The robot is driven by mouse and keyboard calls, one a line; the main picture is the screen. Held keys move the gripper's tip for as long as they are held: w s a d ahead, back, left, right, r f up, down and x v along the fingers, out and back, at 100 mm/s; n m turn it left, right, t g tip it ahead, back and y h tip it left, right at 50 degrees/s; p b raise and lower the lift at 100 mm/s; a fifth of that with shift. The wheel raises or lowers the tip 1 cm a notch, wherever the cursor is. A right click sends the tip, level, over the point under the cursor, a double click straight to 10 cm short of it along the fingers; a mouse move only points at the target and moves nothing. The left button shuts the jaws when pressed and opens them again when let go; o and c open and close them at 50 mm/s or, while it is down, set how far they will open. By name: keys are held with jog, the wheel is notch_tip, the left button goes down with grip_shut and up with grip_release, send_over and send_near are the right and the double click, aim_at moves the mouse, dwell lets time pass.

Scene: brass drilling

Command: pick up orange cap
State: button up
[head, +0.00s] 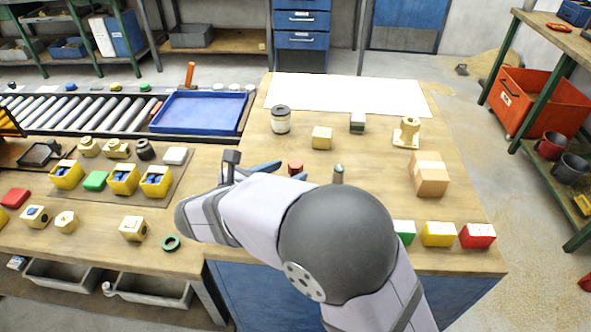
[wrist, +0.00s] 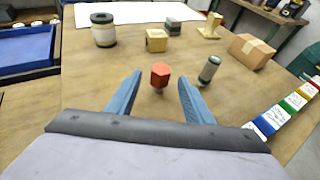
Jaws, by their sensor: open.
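In the head view the cap (head: 295,168) shows just beyond my arm. My gripper (wrist: 159,92) is open, with its two blue fingers pointing toward the cap, one on each side in the wrist view. I see no contact between fingers and cap. In the head view my gripper (head: 283,171) is partly hidden by my arm.
A grey-green cylinder (wrist: 209,69) stands close to the right of the cap. A lidded jar (head: 281,120), a yellow block (head: 322,138) and a cardboard box (head: 429,175) stand farther back. Coloured blocks (head: 438,234) line the front right. A blue tray (head: 198,112) is at left.

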aim_at(291, 171)
jog(key=shift+p+x, duration=0.4)
jog(key=shift+x, duration=2.2)
jog(key=c, duration=1.1)
